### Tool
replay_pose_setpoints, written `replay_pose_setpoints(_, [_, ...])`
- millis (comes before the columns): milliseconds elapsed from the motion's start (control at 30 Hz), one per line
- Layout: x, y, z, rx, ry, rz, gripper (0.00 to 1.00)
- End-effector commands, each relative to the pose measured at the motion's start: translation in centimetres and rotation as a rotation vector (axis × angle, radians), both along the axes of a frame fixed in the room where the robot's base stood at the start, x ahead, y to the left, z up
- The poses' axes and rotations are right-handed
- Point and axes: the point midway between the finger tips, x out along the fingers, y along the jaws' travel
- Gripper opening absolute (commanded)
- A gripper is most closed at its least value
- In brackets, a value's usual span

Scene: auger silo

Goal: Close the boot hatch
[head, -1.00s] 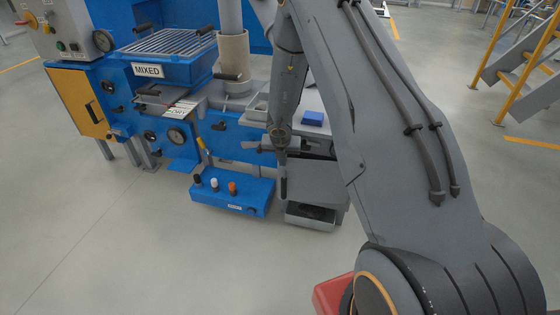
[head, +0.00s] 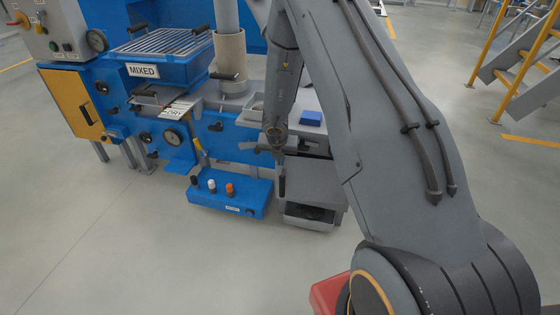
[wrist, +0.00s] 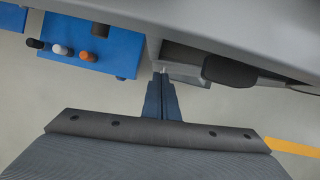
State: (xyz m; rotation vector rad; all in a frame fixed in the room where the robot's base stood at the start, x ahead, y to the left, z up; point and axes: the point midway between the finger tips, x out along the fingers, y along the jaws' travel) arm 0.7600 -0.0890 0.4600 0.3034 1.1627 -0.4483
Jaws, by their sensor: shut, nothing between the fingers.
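The grey boot box (head: 318,178) stands low at the right end of the blue machine. Its flat grey front panel looks like the boot hatch, but I cannot tell for sure how far it stands open. A dark opening with a grey rim (head: 308,224) shows below it. My gripper (head: 283,190) points down at the left edge of this panel. In the wrist view my gripper (wrist: 160,78) is shut and empty, its tips close under a grey edge (wrist: 190,72). I cannot tell whether they touch it. A dark rounded handle-like part (wrist: 230,71) lies right of the tips.
A blue control box (head: 230,193) with black, white and orange knobs sits left of my gripper; it also shows in the wrist view (wrist: 85,40). A small blue block (head: 311,118) lies on the grey top. Yellow-railed stairs (head: 520,60) stand far right.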

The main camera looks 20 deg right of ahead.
Motion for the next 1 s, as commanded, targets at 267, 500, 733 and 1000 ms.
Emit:
replay_pose_setpoints(267, [-1.4,0.7,-0.3,0.0,0.0,-0.006,0.0])
replay_pose_setpoints(500, [-2.9,1.5,3.1,0.0,-0.001,-0.007,0.0])
replay_pose_setpoints(733, [-4.2,2.2,7.0,0.0,-0.001,-0.008,0.0])
replay_pose_setpoints(1000, [-5.1,2.7,9.0,0.0,0.001,-0.009,0.12])
